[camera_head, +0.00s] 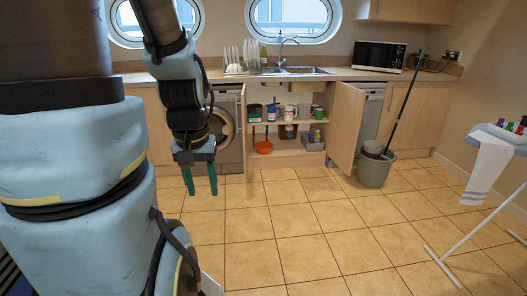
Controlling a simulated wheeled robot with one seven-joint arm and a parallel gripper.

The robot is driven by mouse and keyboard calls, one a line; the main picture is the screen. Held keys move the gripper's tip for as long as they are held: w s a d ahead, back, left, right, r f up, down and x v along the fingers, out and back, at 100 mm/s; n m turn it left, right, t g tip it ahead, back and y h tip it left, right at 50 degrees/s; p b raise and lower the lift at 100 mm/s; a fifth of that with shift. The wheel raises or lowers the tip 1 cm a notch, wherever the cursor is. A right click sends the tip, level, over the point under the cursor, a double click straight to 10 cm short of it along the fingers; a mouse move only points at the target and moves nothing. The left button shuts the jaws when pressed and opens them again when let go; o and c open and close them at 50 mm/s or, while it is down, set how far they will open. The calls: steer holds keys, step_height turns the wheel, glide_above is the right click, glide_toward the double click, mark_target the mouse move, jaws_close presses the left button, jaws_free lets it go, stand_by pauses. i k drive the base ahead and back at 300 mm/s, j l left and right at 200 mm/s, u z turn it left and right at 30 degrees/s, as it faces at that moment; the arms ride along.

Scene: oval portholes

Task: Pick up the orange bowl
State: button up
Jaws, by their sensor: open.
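The orange bowl (263,147) sits low in the open base cabinet under the sink, at the left end of its bottom shelf. A thin upright orange-red piece shows just above it; I cannot tell if it is part of the bowl. My gripper (200,186) hangs in front of the washing machine, left of the bowl and nearer to me. Its two teal fingers point down, open and apart, with nothing between them.
The cabinet's open right door (345,125) sticks out into the room. A grey bucket (374,168) with a mop stands beside it. An ironing board (500,138) with a towel is at far right. Several mugs and bottles fill the upper shelf (290,122). The tiled floor (290,230) is clear.

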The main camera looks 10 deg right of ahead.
mark_target(262, 147)
steer(key=i+l+z, duration=0.35)
steer(key=i, duration=0.2)
steer(key=i+l+z, duration=0.35)
steer(key=i, duration=0.25)
steer(key=i+z, duration=0.35)
steer(key=i, duration=0.25)
steer(key=i+u, duration=0.2)
steer(key=i, duration=0.25)
steer(key=i+l+u, duration=0.15)
steer(key=i, duration=0.25)
steer(key=i+l+u, duration=0.2)
steer(key=i, duration=0.25)
steer(key=i+l+u, duration=0.15)
steer(key=i+u, duration=0.15)
steer(key=u, duration=0.2)
steer(key=i+l+u, duration=0.25)
steer(key=u, duration=0.2)
steer(key=i+l+u, duration=0.2)
steer(key=l+u, duration=0.3)
steer(key=i+l+u, duration=0.2)
steer(key=u, duration=0.25)
steer(key=l+u, duration=0.3)
steer(key=l, duration=0.25)
steer(key=l+u, duration=0.35)
steer(key=l, duration=0.25)
